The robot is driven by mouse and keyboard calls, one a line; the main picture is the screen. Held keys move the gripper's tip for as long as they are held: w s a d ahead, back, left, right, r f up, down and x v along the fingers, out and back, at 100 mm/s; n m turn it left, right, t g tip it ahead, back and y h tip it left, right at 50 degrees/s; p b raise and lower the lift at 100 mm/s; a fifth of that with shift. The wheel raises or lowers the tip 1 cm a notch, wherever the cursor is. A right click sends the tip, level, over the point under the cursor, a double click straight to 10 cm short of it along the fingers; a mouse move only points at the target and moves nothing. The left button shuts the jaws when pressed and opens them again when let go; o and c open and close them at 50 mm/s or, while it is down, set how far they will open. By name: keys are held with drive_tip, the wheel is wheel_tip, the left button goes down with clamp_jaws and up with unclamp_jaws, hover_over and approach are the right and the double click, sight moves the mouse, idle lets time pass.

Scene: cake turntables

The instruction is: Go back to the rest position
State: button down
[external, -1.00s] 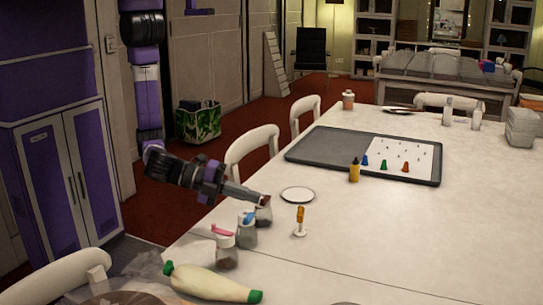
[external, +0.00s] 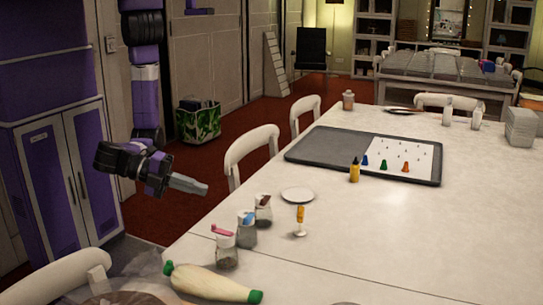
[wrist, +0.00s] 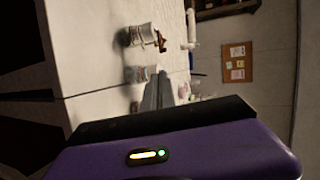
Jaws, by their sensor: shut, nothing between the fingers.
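My gripper (external: 204,188) is shut and empty in the external view, held in the air just off the left edge of the white table (external: 430,230). It points right, toward the table. In the wrist view the closed fingers (wrist: 157,90) show in the middle, with nothing between them. Three small jars stand near the table's left edge: one with a pink lid piece (external: 226,248), one with a blue one (external: 247,230), and a brown-topped one (external: 263,210). They stand below and to the right of my gripper, apart from it.
White chairs (external: 252,146) line the table's left side, close behind my gripper. A white plate (external: 297,195), an orange-topped stand (external: 300,222), a yellow bottle (external: 354,170) and a dark tray (external: 318,148) are on the table. A pale green-ended bottle shape (external: 212,284) lies in front.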

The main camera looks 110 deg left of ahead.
drive_tip(key=shift+d, duration=0.15)
idle(0.5)
drive_tip(key=s+d+f+h, duration=0.1)
drive_tip(key=d+f+h, duration=0.1)
drive_tip(key=d+h, duration=0.65)
drive_tip(key=s+a+r+n+y, duration=0.1)
drive_tip(key=s+a+n, duration=0.3)
drive_tip(key=a, duration=0.7)
drive_tip(key=s+a+r+n+y, duration=0.1)
drive_tip(key=s+a+r+n, duration=0.2)
drive_tip(key=s+a+n, duration=0.2)
drive_tip(key=s+a+r+n+t+y, duration=0.1)
drive_tip(key=s+a+n, duration=0.4)
drive_tip(key=s+a, duration=0.5)
drive_tip(key=a+r, duration=0.1)
drive_tip(key=a, duration=0.6)
drive_tip(key=shift+a+r, duration=0.15)
drive_tip(key=shift+a, duration=0.05)
drive_tip(key=shift+y, duration=0.25)
